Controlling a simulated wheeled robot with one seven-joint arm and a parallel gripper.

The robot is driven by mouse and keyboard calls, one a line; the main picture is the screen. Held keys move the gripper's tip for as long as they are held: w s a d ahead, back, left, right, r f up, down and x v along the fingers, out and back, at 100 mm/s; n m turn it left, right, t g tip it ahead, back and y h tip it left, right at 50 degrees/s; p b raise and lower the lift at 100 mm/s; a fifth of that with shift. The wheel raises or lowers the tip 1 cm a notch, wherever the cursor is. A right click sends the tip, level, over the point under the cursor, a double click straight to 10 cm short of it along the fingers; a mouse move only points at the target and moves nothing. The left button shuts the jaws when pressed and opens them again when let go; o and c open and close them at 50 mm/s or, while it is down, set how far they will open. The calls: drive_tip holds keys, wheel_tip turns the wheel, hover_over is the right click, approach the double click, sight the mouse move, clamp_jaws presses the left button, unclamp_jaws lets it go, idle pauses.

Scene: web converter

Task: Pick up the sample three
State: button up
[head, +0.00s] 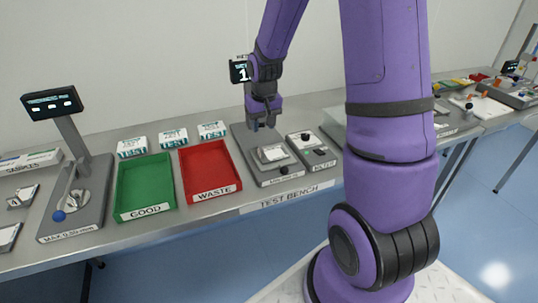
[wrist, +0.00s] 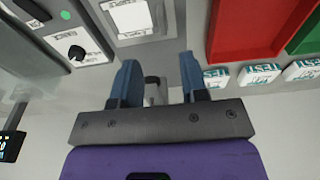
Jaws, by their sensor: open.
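Three white blocks with teal lettering stand in a row behind the trays: a left one (head: 132,147), a middle one (head: 174,136) and a right one (head: 211,130). Their labels seem to read TEST; I cannot make out which is sample three. The row also shows in the wrist view, with the nearest block (wrist: 215,78) just right of my fingers. My gripper (head: 256,126) points down at the back of a grey test device, to the right of the row. Its blue fingers (wrist: 160,62) are apart, with no block between them.
A green GOOD tray (head: 145,186) and a red WASTE tray (head: 211,171) lie in front of the blocks. The grey test device (head: 262,180) and a smaller unit (head: 313,149) stand right of them. A grey stand with a display (head: 52,103) is at the left.

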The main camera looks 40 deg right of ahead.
sight(261, 148)
drive_tip(key=f, duration=0.4)
drive_tip(key=w+f, duration=0.1)
drive_tip(key=f, duration=0.1)
drive_tip(key=shift+d+f, duration=0.1)
drive_tip(key=shift+f, duration=0.15)
drive_tip(key=shift+w+f, duration=0.25)
drive_tip(key=shift+f, duration=0.95)
drive_tip(key=shift+w+f, duration=0.25)
drive_tip(key=shift+f, duration=0.9)
clamp_jaws()
